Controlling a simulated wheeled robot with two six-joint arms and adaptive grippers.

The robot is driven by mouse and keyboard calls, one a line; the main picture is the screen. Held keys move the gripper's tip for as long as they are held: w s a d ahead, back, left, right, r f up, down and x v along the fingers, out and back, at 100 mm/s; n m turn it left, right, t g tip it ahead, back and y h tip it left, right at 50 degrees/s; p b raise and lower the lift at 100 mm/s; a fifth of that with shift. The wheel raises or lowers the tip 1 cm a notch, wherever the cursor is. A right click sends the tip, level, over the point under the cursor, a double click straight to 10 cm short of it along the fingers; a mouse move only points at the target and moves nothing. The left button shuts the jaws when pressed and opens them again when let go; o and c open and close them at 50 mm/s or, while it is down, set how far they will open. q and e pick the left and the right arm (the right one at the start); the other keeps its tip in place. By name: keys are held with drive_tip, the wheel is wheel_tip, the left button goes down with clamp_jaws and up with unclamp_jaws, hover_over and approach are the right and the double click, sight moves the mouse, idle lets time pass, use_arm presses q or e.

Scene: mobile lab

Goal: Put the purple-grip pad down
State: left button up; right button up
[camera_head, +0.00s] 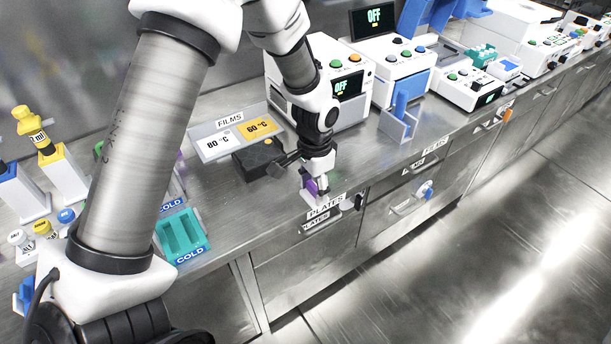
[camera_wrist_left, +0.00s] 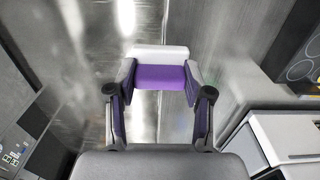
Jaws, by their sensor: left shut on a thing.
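The purple-grip pad (camera_head: 311,187) is at the bench's front edge in the head view, just above the PLATES label. In the left wrist view its purple grip (camera_wrist_left: 160,77) lies between my fingers, with a white part (camera_wrist_left: 160,52) beyond it. My left gripper (camera_head: 318,176) is shut on the purple grip; its fingers also show in the left wrist view (camera_wrist_left: 160,98). I cannot tell whether the pad touches the bench. My right gripper is in neither view.
A FILMS tray (camera_head: 229,127) with 80 °C and 60 °C fields and a black block (camera_head: 258,159) sit left of the gripper. A teal COLD rack (camera_head: 182,236) stands nearer. Machines (camera_head: 343,78) line the back. Bare bench (camera_head: 235,205) lies between rack and gripper.

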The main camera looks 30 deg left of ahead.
use_arm(q)
drive_tip(key=w+a, duration=0.3)
drive_tip(key=w+a+p, duration=0.1)
drive_tip(key=a, duration=0.1)
drive_tip(key=shift+w+f, duration=0.25)
drive_tip(key=shift+f, duration=1.9)
drive_tip(key=shift+f, duration=0.1)
drive_tip(key=o, duration=1.2)
drive_tip(key=shift+o, duration=0.2)
wheel_tip(320, 180, up, 12)
drive_tip(key=shift+b, duration=0.3)
